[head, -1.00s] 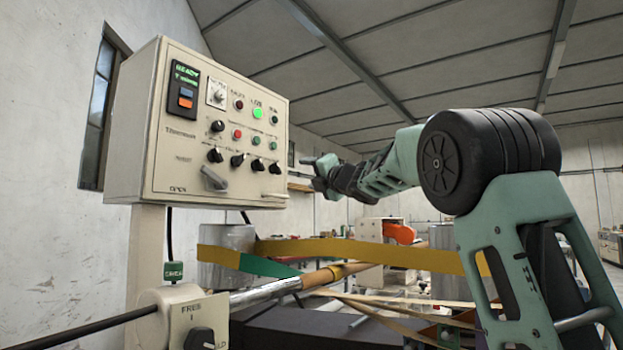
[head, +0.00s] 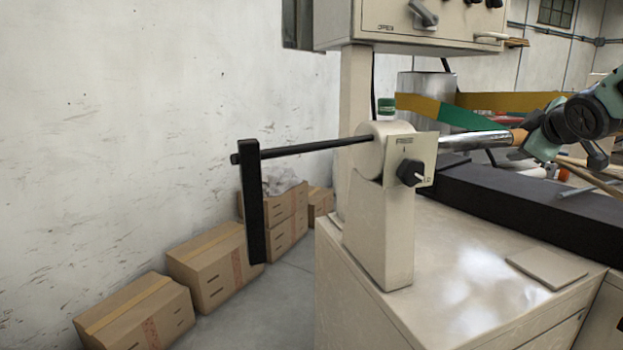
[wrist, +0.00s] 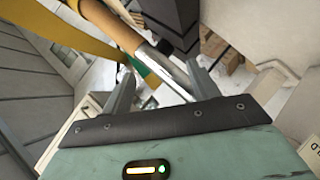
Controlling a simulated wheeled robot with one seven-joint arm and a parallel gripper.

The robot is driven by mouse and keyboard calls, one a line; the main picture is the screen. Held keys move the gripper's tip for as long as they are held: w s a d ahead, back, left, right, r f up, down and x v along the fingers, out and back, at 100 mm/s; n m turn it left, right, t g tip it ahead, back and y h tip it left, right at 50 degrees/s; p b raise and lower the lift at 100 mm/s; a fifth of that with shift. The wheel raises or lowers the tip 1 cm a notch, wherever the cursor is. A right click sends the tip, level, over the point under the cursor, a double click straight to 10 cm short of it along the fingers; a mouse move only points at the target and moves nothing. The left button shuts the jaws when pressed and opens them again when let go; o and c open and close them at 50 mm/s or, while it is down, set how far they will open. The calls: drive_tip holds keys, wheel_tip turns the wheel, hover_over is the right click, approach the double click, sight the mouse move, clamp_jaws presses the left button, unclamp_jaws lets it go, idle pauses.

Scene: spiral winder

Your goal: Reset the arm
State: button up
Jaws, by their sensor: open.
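My gripper (wrist: 161,84) is open in the wrist view, with its two grey fingers apart. The shiny metal shaft (wrist: 178,80) with a brown tube (wrist: 112,27) around it runs diagonally beyond the fingertips; whether they touch is unclear. Nothing is visibly held. In the head view, my arm is at the right edge, overlapping the right end of the brown tube (head: 518,136); the fingertips cannot be made out there. The metal shaft (head: 474,141) leaves the winder's beige headstock (head: 384,230), which carries a black knob.
A beige control box (head: 430,28) stands above the headstock. A black crank (head: 251,200) sticks out left. Yellow and green strips (head: 470,118) cross behind the shaft. Cardboard boxes (head: 207,268) line the wall. The beige cabinet top (head: 470,255) in front is mostly clear.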

drive_tip(key=s+a+f+m+g+y, duration=0.1)
drive_tip(key=s+a+f+m+g, duration=0.25)
drive_tip(key=s+f, duration=0.5)
drive_tip(key=s+a+f+m+g+y, duration=0.1)
drive_tip(key=s+a+f+m+g, duration=0.3)
drive_tip(key=s+f, duration=0.4)
drive_tip(key=s+a+f+m+g+y, duration=0.1)
drive_tip(key=s+a+f+m+g, duration=0.15)
drive_tip(key=s+a+f, duration=0.55)
drive_tip(key=s+a+r+n+g, duration=0.3)
drive_tip(key=s+a+n, duration=0.5)
drive_tip(key=s+a, duration=0.75)
wheel_tip(320, 180, up, 15)
drive_tip(key=p, duration=1.5)
drive_tip(key=shift+w, duration=0.4)
drive_tip(key=shift+d, duration=0.1)
